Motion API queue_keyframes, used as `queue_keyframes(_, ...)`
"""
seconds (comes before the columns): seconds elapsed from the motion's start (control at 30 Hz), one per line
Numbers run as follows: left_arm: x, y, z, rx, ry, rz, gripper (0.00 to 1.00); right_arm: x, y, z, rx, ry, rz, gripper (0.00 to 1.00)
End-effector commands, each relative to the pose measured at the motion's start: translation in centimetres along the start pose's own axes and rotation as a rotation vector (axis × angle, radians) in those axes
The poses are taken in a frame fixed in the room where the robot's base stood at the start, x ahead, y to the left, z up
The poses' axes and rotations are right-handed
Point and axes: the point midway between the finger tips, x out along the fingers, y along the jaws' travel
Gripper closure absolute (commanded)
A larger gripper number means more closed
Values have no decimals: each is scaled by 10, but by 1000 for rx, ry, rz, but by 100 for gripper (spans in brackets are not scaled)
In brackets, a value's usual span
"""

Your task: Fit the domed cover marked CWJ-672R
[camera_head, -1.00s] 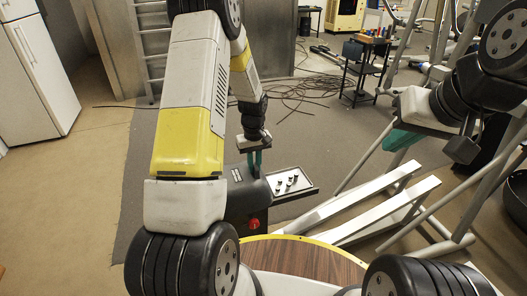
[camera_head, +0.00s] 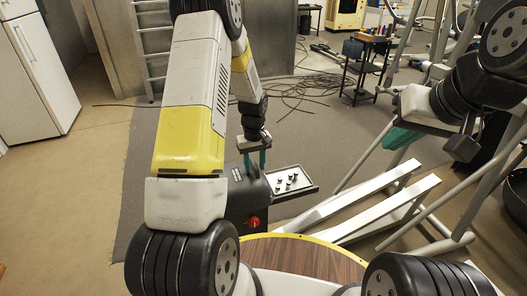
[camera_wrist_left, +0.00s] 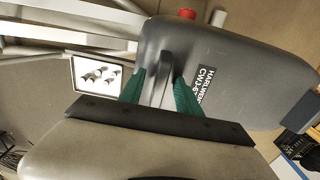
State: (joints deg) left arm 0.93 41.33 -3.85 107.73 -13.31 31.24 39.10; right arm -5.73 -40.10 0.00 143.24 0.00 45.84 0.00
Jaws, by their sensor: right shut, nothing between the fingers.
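In the head view the cover (camera_head: 246,192) is below my left gripper (camera_head: 255,160), partly hidden by my arm. My left gripper (camera_wrist_left: 160,90) has its green fingers on either side of the fin, spread apart with slim gaps. My right gripper (camera_head: 398,140) hangs at the right, shut and empty, away from the cover.
A red knob (camera_head: 253,222) is on the unit's front. A tray (camera_head: 305,187) with several small metal parts sits right of the cover. White rails (camera_head: 370,205) and grey tubes lie further right. A round wooden top (camera_head: 300,258) is in front. Cables (camera_head: 300,90) lie behind.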

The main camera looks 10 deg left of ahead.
Motion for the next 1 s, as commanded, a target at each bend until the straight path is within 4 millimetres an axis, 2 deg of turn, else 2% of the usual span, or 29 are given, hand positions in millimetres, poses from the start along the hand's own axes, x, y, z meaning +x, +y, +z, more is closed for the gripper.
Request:
queue_keyframes(0.3,-4,0,0,-1,1,1,60,0,0,0,0,0,0,100)
queue_keyframes(0.7,-65,1,-1,0,2,1,60,0,0,0,0,0,0,100)
queue_keyframes(0.83,-76,0,-1,0,2,1,60,0,0,0,0,0,0,100)
queue_keyframes(1.0,-78,0,0,0,0,0,60,0,0,0,0,0,0,100)
